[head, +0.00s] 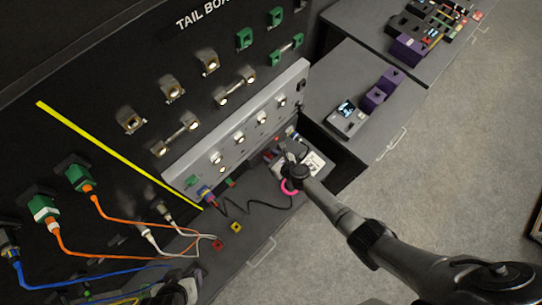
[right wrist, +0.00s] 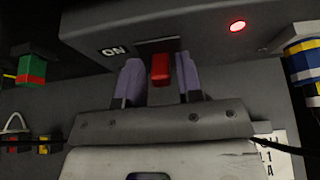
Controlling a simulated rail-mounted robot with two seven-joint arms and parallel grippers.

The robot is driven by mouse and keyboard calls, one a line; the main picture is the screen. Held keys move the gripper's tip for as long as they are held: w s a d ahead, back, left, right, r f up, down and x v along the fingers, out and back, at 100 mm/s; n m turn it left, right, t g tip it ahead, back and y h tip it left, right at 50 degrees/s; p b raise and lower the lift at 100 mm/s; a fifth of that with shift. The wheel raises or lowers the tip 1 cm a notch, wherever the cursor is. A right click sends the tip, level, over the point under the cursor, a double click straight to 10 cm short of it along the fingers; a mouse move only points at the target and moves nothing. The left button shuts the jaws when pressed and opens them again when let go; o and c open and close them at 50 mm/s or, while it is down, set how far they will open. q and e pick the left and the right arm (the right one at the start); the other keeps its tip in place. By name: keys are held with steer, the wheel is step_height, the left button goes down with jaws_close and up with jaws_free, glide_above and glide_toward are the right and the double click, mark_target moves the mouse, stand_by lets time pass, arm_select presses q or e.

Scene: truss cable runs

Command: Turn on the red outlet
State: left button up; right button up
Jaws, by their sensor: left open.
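A small red light (right wrist: 237,26) glows on the housing to the right. My right gripper (right wrist: 160,80) has its two purple fingers apart, one on each side of the red switch, with a visible gap to each. In the head view the right gripper (head: 285,160) is by the foot of the grey panel and hides the switch. My left gripper (head: 178,290) is partly in view at the bottom edge, open.
A grey panel (head: 245,130) with round sockets stands behind the shelf. Orange cables (head: 120,220) and a blue cable (head: 90,280) run at left. A black cable (head: 262,210) and a pink ring (head: 288,187) are near the right gripper. Purple blocks (head: 375,98) stand on a table at right.

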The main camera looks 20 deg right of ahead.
steer(key=shift+o, duration=0.9)
steer(key=shift+s+r, duration=0.15)
steer(key=p+v, duration=0.5)
steer(key=v, duration=0.8)
steer(key=shift+s+d, duration=0.2)
